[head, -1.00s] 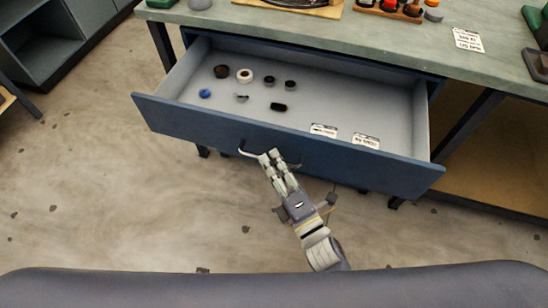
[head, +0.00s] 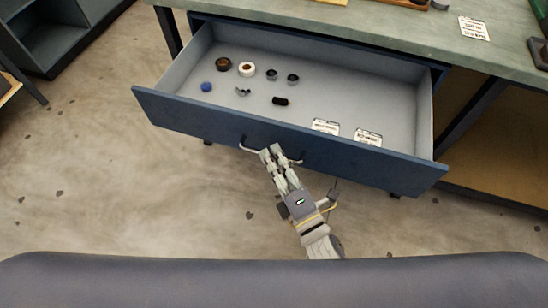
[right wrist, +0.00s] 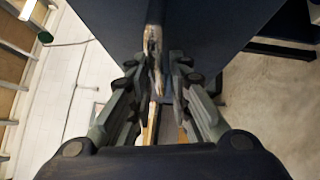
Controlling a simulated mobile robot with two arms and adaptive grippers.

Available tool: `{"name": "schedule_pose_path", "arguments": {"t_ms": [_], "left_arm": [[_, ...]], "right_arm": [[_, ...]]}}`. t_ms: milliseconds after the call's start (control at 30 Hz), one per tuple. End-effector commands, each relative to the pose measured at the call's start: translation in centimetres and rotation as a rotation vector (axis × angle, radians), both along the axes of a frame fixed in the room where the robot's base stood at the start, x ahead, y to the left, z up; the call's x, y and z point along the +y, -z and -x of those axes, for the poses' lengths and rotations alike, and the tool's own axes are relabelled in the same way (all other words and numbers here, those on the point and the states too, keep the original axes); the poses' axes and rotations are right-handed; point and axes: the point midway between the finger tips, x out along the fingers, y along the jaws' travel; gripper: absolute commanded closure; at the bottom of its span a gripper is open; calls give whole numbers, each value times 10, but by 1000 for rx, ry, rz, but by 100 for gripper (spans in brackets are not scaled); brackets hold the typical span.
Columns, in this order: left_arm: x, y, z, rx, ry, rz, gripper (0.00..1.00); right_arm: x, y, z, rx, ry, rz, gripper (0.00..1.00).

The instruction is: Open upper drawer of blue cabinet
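The blue cabinet's upper drawer stands wide open below the bench top in the head view. Its dark blue front (head: 360,165) faces me, and its grey inside shows. A bar handle (head: 250,148) is on the middle of the front. My right gripper (head: 271,151) is at this handle, with its fingers close together around the bar. In the right wrist view the fingers (right wrist: 160,85) close on a narrow, worn-looking strip against the dark blue panel; the contact is partly hidden. My left gripper is not in view.
In the drawer lie a white ring (head: 247,69), a brown ring (head: 223,64), a blue piece (head: 207,87), small dark parts and two labels (head: 325,126). The green-grey bench top (head: 380,30) is above. A dark shelf (head: 50,40) stands left. Floor before the drawer is clear.

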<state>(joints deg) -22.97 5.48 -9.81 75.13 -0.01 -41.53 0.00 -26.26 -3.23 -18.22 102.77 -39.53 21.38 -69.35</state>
Motion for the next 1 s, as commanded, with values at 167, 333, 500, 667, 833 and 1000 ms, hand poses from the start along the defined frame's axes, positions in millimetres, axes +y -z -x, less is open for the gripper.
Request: {"name": "schedule_pose_path", "arguments": {"t_ms": [167, 333, 500, 667, 833, 1000], "left_arm": [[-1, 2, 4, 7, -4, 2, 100], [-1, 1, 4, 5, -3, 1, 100], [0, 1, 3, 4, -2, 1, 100], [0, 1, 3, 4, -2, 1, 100], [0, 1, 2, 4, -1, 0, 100], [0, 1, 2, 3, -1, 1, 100]], "right_arm": [[0, 0, 1, -1, -1, 0, 82], [-7, 2, 14, 2, -1, -1, 82], [-22, 7, 44, 4, -1, 0, 82], [-37, 12, 73, 4, 0, 1, 82], [-49, 15, 96, 3, 0, 0, 82], [-55, 16, 105, 0, 0, 1, 82]]}}
